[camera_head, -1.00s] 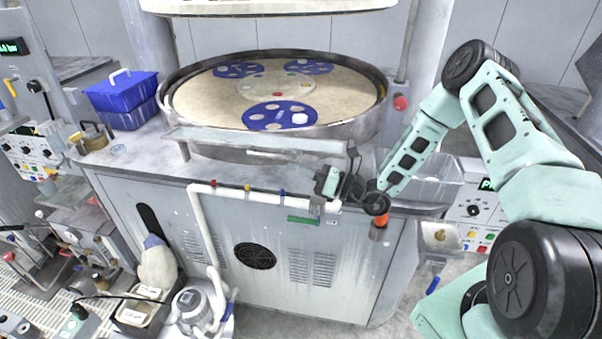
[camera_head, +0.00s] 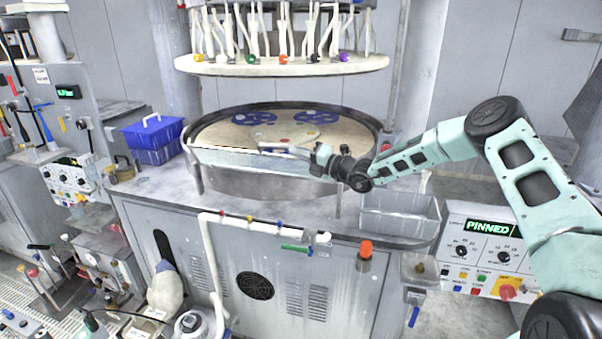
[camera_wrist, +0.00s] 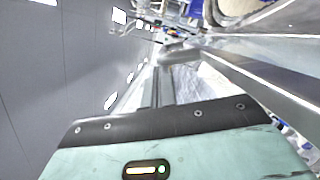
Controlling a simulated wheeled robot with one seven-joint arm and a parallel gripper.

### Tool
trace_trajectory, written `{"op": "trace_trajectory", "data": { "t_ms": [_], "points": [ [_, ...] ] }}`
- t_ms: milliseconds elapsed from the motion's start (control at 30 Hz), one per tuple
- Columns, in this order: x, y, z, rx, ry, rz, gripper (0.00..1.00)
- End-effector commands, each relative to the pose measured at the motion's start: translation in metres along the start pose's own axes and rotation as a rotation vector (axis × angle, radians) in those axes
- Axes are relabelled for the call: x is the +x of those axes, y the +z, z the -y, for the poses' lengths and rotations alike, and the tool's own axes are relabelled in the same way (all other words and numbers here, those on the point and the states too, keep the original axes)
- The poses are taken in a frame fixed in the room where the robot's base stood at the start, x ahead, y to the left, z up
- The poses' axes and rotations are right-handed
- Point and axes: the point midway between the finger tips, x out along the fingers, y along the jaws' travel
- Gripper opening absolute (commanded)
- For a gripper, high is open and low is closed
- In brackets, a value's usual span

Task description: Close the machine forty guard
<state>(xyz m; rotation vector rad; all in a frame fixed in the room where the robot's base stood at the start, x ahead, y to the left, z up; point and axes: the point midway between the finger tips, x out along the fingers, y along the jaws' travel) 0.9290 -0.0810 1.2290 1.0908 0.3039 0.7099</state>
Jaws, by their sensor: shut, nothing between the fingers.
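The guard (camera_head: 235,160) is a clear panel with a pale frame at the front of the round platen machine. It stands raised on short legs along the front rim, with a pale handle bar (camera_head: 280,150) on its upper edge. My gripper (camera_head: 313,158) is at the right part of the guard, close to the right end of the handle. It is shut with nothing held. In the wrist view, my gripper (camera_wrist: 163,88) points along a pale bar, and the guard's long edge (camera_wrist: 262,88) runs down the right side. Whether the fingers touch the guard is unclear.
The platen rim (camera_head: 375,130) lies behind the guard, under a raised upper head (camera_head: 290,65) with several hoses. A blue box (camera_head: 153,140) stands to the left, a clear bin (camera_head: 400,218) to the right. A control panel (camera_head: 490,245) reads PINNED.

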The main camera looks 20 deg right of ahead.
Motion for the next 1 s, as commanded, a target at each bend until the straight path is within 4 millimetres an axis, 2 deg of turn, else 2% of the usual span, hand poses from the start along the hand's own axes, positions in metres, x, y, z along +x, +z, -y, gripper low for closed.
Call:
{"op": "trace_trajectory", "data": {
  "t_ms": [100,400,700,1000],
  "points": [
    [0.006,0.019,-0.002,0.099,-0.025,0.003,0.00],
    [0.012,0.046,0.001,0.305,-0.076,0.002,0.00],
    [0.015,0.057,0.004,0.307,-0.076,0.001,0.00],
    [0.016,0.059,0.004,0.306,-0.076,0.000,0.00]
  ]
}}
